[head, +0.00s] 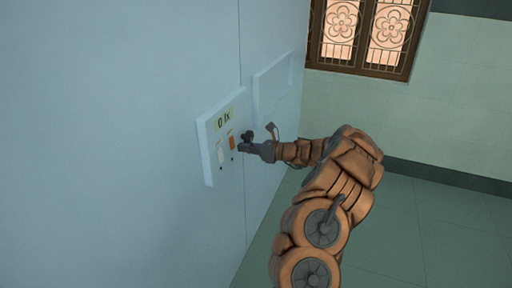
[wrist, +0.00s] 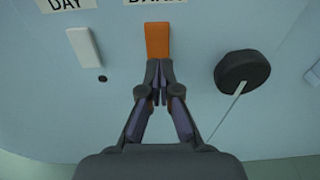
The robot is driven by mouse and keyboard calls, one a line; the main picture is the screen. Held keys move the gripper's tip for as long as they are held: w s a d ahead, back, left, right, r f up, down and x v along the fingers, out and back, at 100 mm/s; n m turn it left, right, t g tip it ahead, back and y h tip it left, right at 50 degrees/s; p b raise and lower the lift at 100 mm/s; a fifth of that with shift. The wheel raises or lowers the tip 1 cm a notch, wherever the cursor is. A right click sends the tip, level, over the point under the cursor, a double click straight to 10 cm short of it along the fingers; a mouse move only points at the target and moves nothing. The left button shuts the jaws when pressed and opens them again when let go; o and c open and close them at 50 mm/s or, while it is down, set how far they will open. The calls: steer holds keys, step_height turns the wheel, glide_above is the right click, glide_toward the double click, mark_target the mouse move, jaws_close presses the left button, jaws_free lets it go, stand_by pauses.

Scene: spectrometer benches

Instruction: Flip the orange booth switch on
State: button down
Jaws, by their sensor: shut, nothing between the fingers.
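The orange booth switch (head: 231,142) is on a pale blue wall panel, beside a white switch (head: 221,155). In the wrist view the orange switch (wrist: 157,38) stands upright in the picture under a label cut off at the top edge. My gripper (head: 242,147) is shut and empty, just right of the orange switch in the head view. In the wrist view my fingertips (wrist: 159,68) overlap the lower end of the orange switch and hide it. I cannot tell whether they touch it.
A black knob (wrist: 242,72) with a white pointer line sits right of my fingers. The white switch (wrist: 83,48) is to the left under a "DAY" label. The panel's display (head: 224,120) reads "0 lx". A blank raised panel (head: 273,88) is further right on the wall.

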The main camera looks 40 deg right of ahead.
steer(key=shift+x, duration=0.85)
steer(key=shift+w+a+t+y+b, duration=0.15)
steer(key=shift+w+t+y+b, duration=0.15)
steer(key=shift+t+b, duration=0.25)
steer(key=shift+s, duration=0.1)
steer(key=f+b+v, duration=0.1)
steer(key=f+v, duration=0.1)
steer(key=v, duration=1.2)
steer(key=shift+f, duration=0.35)
